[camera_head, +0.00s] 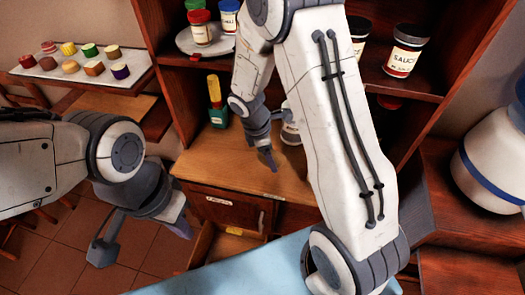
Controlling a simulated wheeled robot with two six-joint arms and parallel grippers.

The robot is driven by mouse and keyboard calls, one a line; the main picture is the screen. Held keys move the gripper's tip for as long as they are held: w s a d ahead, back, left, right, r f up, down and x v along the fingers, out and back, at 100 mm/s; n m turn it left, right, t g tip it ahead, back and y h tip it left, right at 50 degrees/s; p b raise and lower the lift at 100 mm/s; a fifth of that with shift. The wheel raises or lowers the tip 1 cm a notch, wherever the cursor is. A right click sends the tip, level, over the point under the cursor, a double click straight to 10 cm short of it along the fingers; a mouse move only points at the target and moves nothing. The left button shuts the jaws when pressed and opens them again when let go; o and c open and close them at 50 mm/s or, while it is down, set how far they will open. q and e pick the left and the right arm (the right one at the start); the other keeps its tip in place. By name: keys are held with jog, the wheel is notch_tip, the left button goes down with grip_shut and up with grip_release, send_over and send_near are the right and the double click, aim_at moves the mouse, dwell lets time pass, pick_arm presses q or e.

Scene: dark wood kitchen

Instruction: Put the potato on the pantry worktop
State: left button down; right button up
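The pantry worktop (205,158) is the brown wooden surface inside the shelf unit, with bare wood at its front left. I see no potato in this view. My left gripper (142,238) is at the lower left, in front of the pantry and over the tiled floor. Its two fingers are wide apart and nothing shows between them. My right arm crosses the middle of the view and hides part of the worktop. My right gripper (268,158) points down over the worktop; only one finger shows clearly, so its opening and any grip are hidden.
A green bottle with a yellow top (216,103) and a partly hidden jar (290,133) stand on the worktop. A drawer (228,208) is below. A light blue surface (255,270) lies in front. Several small coloured items sit on a tray (118,80) at left.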

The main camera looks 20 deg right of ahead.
jog(key=p, duration=0.2)
send_over(246, 168)
jog(key=f, duration=0.6)
jog(key=shift+w+a, duration=0.1)
jog(key=shift+a, duration=0.25)
notch_tip(246, 168, down, 3)
jog(key=shift+f+p, duration=0.1)
jog(key=shift+p, duration=0.6)
jog(key=shift+f, duration=0.5)
jog(key=shift+f, duration=0.1)
jog(key=o, duration=1.4)
jog(key=shift+o, duration=0.2)
